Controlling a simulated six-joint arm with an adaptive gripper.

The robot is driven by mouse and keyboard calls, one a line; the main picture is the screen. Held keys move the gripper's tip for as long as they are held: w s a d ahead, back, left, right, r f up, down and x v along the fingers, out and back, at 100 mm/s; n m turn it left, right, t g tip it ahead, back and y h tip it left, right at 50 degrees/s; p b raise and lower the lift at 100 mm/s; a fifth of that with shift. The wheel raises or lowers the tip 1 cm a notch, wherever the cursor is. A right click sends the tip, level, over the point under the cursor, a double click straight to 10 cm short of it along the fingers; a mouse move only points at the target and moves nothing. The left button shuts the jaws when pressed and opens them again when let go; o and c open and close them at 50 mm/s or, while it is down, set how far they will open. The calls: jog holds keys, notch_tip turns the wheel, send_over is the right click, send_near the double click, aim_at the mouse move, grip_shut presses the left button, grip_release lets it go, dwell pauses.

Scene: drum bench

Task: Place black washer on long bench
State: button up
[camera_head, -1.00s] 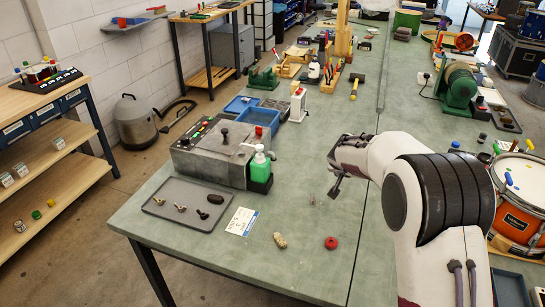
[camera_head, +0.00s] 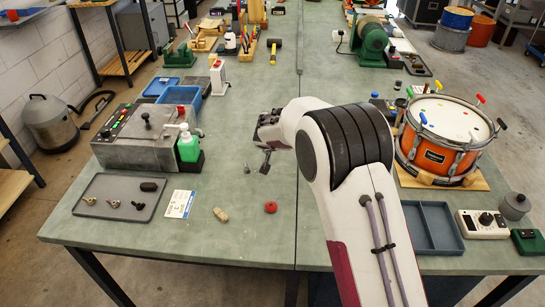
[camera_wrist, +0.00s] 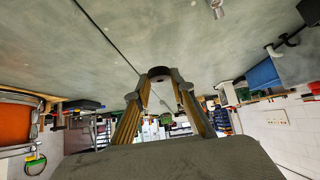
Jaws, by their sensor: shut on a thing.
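The black washer (camera_wrist: 158,74) is a dark ring held between the fingertips of my gripper (camera_wrist: 160,82) in the wrist view. My gripper is shut on it. In the head view my gripper (camera_head: 266,160) hangs over the middle of the long bench (camera_head: 240,248), a grey-green worktop. The washer cannot be made out clearly there. In the wrist view the bench surface (camera_wrist: 90,55) fills the top, and the washer appears apart from it, though the gap is hard to judge.
A red ring (camera_head: 270,207), a tan piece (camera_head: 220,214) and a white card (camera_head: 178,204) lie in front of my gripper. A grey tray (camera_head: 100,206) with small parts and a green bottle (camera_head: 188,147) stand left. An orange drum (camera_head: 440,150) stands right.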

jog(key=shift+f, duration=1.05)
jog(key=shift+f, duration=0.15)
jog(key=shift+f, duration=1.95)
jog(key=shift+f, duration=0.1)
jog(key=o, duration=0.6)
jog(key=shift+o, duration=0.2)
jog(key=shift+v, duration=1.15)
jog(key=v, duration=1)
jog(key=shift+w, duration=0.1)
